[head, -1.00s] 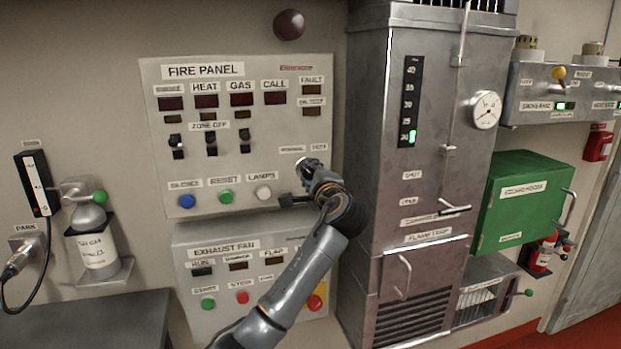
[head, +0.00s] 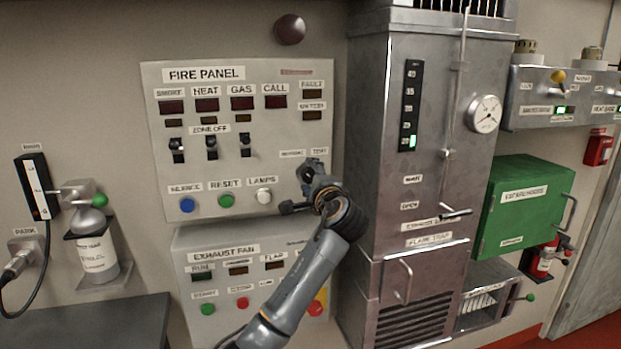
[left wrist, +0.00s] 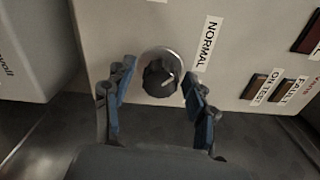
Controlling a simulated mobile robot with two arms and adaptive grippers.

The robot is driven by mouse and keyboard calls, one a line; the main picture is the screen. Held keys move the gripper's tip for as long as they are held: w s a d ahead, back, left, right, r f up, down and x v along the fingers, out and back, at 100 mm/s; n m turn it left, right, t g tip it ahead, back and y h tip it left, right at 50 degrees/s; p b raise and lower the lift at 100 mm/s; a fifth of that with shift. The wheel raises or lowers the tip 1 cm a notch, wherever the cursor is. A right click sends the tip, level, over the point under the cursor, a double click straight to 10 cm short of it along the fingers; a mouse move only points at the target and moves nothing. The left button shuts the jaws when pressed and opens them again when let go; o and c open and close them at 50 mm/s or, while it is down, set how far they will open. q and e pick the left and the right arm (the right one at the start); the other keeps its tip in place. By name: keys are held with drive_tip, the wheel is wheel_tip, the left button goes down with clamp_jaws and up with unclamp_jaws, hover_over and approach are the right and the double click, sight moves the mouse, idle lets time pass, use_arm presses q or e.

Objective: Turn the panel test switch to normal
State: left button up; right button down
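The panel test switch is a dark round knob (left wrist: 160,77) on a pale collar, seen in the left wrist view beside the NORMAL label (left wrist: 207,43). It has a light pointer line on its right side. In the head view my left gripper (head: 303,188) is at the lower right of the fire panel (head: 240,92), under the NORMAL label (head: 292,154) and the TEST label (head: 319,152), and largely hides the knob. In the left wrist view the left gripper's fingers (left wrist: 155,108) are open, one each side of the knob, with visible gaps. My right gripper is not in view.
A white LAMPS button (head: 264,196) is close left of the gripper. The exhaust fan panel (head: 222,236) is below. A tall metal cabinet (head: 432,200) stands close on the right. Zone-off switches (head: 212,147) sit further left.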

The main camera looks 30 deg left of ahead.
use_arm(q)
drive_tip(key=v, duration=1.2)
idle(0.3)
